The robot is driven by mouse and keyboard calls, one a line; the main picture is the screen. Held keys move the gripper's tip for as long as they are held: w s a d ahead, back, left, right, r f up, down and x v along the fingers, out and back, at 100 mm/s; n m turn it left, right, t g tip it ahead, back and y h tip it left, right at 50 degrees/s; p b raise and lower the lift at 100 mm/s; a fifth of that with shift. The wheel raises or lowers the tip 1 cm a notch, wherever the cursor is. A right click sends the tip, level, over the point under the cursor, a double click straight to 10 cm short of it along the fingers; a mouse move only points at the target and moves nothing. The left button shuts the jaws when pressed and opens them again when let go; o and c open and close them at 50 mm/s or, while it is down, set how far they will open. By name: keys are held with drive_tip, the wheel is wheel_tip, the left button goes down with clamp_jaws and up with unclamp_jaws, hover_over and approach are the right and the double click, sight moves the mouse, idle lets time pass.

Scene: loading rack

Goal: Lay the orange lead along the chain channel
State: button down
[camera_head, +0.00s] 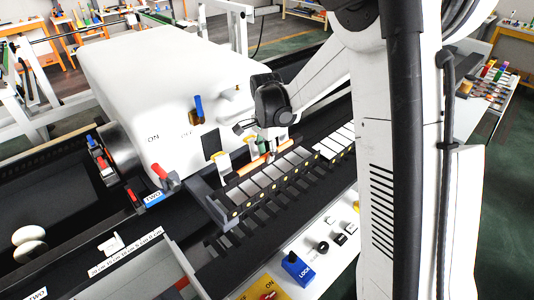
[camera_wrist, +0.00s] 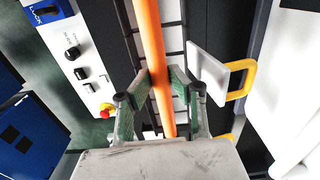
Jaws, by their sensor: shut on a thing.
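The orange lead (camera_wrist: 150,35) runs from the top of the wrist view down between the fingers of my gripper (camera_wrist: 160,86). My gripper is shut on the lead. In the head view, a short stretch of the orange lead (camera_head: 252,166) shows beside the chain channel (camera_head: 234,211), a dark row of links with pale plates. My gripper (camera_head: 271,147) is over the far side of that row there. In the wrist view the lead appears over or close above the pale plates; I cannot tell whether it touches them. The rest of the lead is hidden.
A large white machine housing (camera_head: 160,85) stands close behind the channel. A control panel (camera_head: 325,240) with knobs and a blue switch (camera_head: 297,268) lies in front. A white plate with a yellow handle (camera_wrist: 238,82) stands close to my gripper's right.

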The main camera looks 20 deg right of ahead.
sight(266, 180)
drive_tip(key=shift+f+b, duration=0.1)
drive_tip(key=shift+b, duration=0.25)
drive_tip(key=shift+f+b, duration=4.25)
drive_tip(key=shift+f, duration=0.5)
